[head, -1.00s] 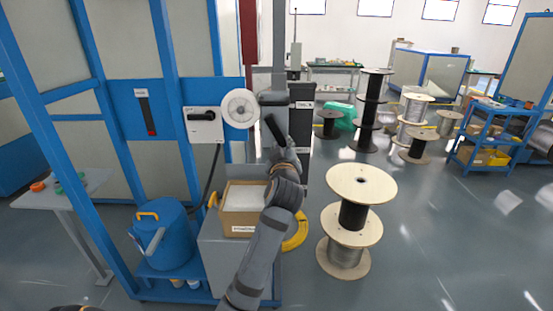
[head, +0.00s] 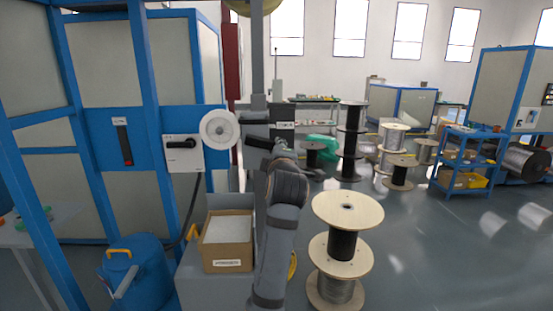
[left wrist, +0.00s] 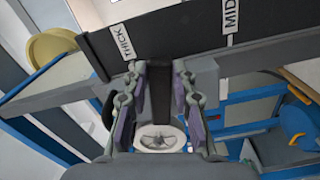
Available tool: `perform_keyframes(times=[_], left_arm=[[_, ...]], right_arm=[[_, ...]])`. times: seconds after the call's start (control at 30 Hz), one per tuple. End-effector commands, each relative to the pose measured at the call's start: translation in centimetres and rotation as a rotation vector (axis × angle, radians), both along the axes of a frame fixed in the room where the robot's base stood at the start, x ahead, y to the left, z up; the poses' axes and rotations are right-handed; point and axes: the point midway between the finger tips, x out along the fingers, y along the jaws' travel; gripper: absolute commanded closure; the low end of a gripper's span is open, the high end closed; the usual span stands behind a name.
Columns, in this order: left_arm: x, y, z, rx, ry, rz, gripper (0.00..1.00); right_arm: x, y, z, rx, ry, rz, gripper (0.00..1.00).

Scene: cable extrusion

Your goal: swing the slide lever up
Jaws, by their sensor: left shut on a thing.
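My left gripper (left wrist: 158,112) has its two purple-padded fingers on either side of a dark upright bar (left wrist: 161,92), which looks like the slide lever. The bar hangs from a dark plate (left wrist: 185,38) with labels reading THICK and MID. In the head view my left arm rises through the middle, and the gripper (head: 264,146) is small and partly hidden by its own wrist, right of the white spool (head: 219,129). A black bar slants there, but I cannot tell clearly where finger and lever meet. My right gripper is out of view.
A white switch box (head: 182,155) with a black handle is on the blue frame at left. A cardboard box (head: 228,245) stands below, beside a blue drum (head: 135,285). Stacked wooden reels (head: 348,212) stand right of my arm. Open floor lies further right.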

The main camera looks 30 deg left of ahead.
Motion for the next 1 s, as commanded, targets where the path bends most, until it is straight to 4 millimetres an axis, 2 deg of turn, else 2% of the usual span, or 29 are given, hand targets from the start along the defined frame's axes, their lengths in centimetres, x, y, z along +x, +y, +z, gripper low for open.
perform_keyframes(times=[0.3,0.77,0.8,0.93,1.0], left_arm=[[0.05,-0.05,0.73,-0.073,-0.048,-0.002,1.0],[0.01,-0.06,1.02,-0.083,-0.058,-0.003,1.0],[0.01,-0.05,1.03,-0.082,-0.059,-0.003,0.7],[0.0,-0.05,0.99,-0.082,-0.058,-0.002,0.52],[0.01,-0.04,0.93,-0.082,-0.056,-0.001,0.51]], right_arm=[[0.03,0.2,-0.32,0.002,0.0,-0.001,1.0],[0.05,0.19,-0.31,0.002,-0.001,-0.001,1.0],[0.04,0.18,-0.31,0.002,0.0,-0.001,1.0],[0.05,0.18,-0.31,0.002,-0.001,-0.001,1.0],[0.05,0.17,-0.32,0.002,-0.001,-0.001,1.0]])
